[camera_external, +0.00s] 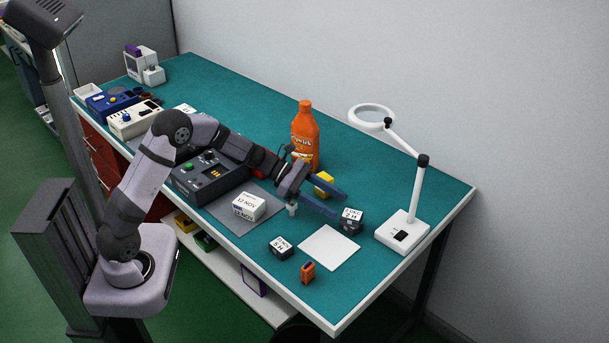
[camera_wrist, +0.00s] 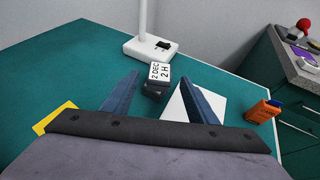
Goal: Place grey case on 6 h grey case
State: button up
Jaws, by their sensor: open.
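A dark grey case (camera_external: 351,222) with a white label on top stands on the teal bench, just beyond my fingertips. In the wrist view this grey case (camera_wrist: 157,80) lies between and ahead of the fingers, and its label seems to read "2 DEC 2 H". A second dark grey case (camera_external: 281,248) with a white label stands nearer the bench's front edge, apart from my gripper; its print is too small to read surely. It is not seen in the wrist view. My gripper (camera_external: 341,207) is open and empty; its two blue fingers (camera_wrist: 165,82) are spread.
A magnifier lamp base (camera_external: 402,232) stands right. A white box (camera_external: 249,206) sits on a grey mat (camera_external: 228,219). A yellow block (camera_external: 324,182) and orange bottle (camera_external: 305,138) stand behind my gripper.

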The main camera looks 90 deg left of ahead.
jog(key=shift+v, duration=2.75)
